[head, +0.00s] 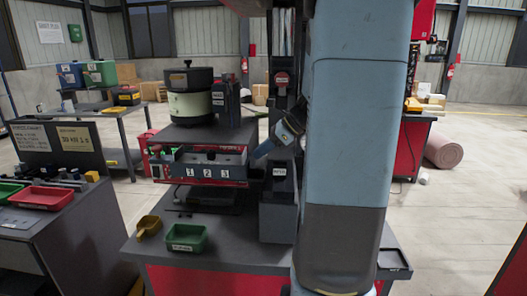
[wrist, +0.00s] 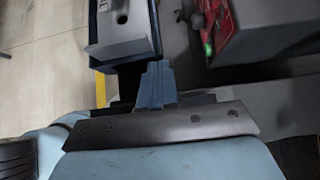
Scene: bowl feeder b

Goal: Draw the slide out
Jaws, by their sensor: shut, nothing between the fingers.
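The slide (head: 210,170) is a grey-blue front with white labels 1, 2 and 3, set in a red-edged frame under the bowl feeder (head: 191,98) in the head view. It appears to be pushed in. My gripper (wrist: 155,68) is shut and empty in the wrist view, its blue fingers together. Beyond the fingertips is a blue-walled box with a grey plate and a dark hole (wrist: 123,20); I cannot tell whether it is part of the slide. In the head view my arm hides much of the right side, and a blue end right of the slide seems to be my gripper.
A green tray (head: 187,238) and a yellow scoop (head: 149,226) lie on the bench front. A dark column (head: 279,215) stands right of the slide. In the wrist view a red unit with a green light (wrist: 208,48) is close on the right. A red tray (head: 42,197) is at left.

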